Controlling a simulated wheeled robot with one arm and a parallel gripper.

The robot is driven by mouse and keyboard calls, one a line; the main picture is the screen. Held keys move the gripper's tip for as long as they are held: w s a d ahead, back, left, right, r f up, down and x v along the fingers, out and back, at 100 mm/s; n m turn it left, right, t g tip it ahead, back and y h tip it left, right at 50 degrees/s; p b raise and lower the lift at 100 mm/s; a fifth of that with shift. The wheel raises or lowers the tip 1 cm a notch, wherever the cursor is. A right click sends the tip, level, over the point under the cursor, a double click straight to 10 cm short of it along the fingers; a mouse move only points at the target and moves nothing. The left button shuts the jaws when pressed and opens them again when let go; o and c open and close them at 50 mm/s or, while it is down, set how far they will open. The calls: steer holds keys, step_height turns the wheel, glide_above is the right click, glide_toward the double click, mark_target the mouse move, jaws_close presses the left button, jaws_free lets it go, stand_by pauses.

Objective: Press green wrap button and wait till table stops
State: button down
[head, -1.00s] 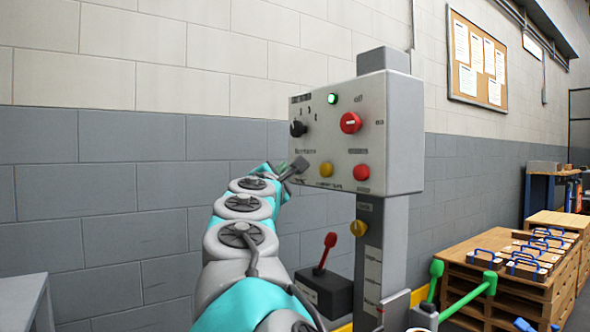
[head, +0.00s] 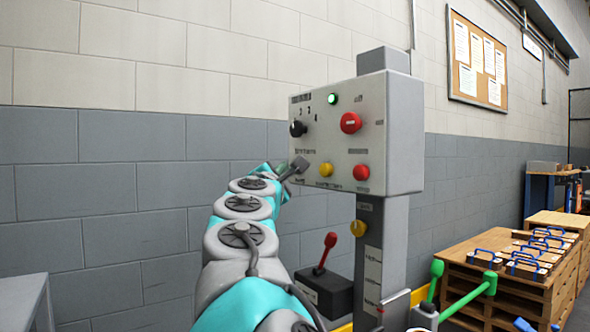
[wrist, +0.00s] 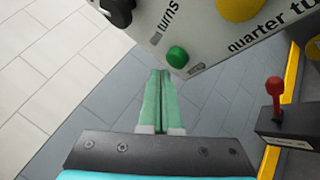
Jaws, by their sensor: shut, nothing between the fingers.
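The grey control box (head: 400,130) stands on a post in the head view. In the wrist view a green button (wrist: 177,57) sits on its face, below the black "turns" knob (wrist: 118,8). My gripper (wrist: 160,72) is shut and empty, its green fingers together. The fingertips show just left of and below the green button; I cannot tell whether they touch it. In the head view my gripper's dark end (head: 299,166) is at the box's lower left and hides the green button. A green lamp (head: 333,98) glows on top of the face. The table is not identifiable in these views.
The box also carries a yellow button (head: 326,170), a red button (head: 361,172) and a larger red knob (head: 350,123). A red lever (head: 328,248) on a dark block stands below left of the post. Pallets (head: 500,275) are at right.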

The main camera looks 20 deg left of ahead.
steer(key=shift+w+d, duration=0.3)
